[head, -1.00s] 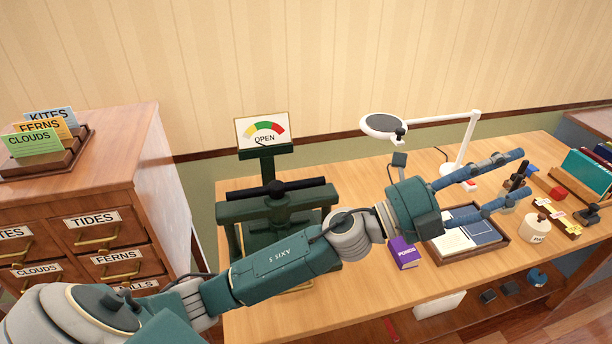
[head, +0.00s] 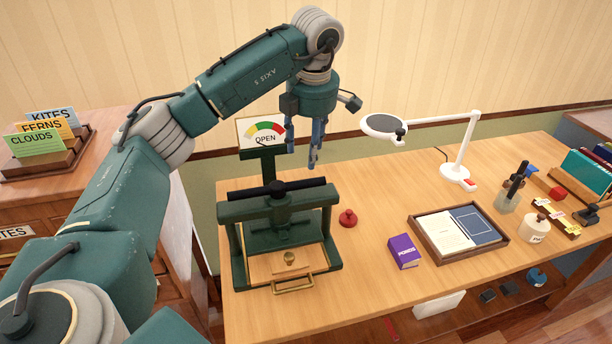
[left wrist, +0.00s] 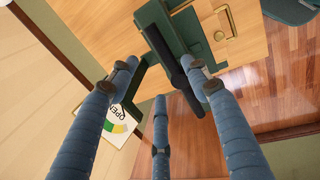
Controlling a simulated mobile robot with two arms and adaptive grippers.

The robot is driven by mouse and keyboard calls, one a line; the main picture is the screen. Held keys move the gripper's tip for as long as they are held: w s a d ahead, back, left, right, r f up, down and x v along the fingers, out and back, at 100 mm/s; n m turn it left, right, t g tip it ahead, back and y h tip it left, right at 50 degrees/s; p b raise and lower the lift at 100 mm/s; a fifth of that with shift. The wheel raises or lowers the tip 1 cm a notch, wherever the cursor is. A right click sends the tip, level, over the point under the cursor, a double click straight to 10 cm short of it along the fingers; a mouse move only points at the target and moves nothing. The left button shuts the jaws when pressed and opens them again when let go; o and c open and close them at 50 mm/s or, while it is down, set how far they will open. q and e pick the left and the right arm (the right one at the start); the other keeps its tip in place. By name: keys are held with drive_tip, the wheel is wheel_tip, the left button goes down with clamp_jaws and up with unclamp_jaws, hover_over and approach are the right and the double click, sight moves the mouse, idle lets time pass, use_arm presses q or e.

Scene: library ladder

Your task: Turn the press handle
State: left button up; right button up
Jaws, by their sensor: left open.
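The green press (head: 282,235) stands at the left end of the wooden desk. Its handle, a black horizontal bar (head: 304,184), lies across the top on a central hub. A gauge sign (head: 263,132) behind it reads OPEN. My left gripper (head: 314,160) is open and empty, fingers pointing down, above and behind the right end of the handle. In the left wrist view the black bar (left wrist: 176,70) shows between and beyond the blue fingers (left wrist: 155,110), apart from them as far as I can tell. My right gripper is not in view.
A red knobbed piece (head: 348,218) and a purple book (head: 404,251) lie right of the press. A tray with papers (head: 497,252) and a white magnifier lamp (head: 459,170) stand further right. A card cabinet (head: 82,135) is at the left. The desk's front middle is clear.

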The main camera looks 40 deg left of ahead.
use_arm(q)
drive_tip(key=f+p, duration=0.1)
drive_tip(key=f, duration=0.2)
drive_tip(key=w+a+f+p, duration=0.1)
drive_tip(key=f, duration=0.6)
drive_tip(key=shift+w+a+f+p, duration=0.1)
drive_tip(key=shift+w+a+p, duration=0.1)
drive_tip(key=shift+p, duration=0.2)
clamp_jaws()
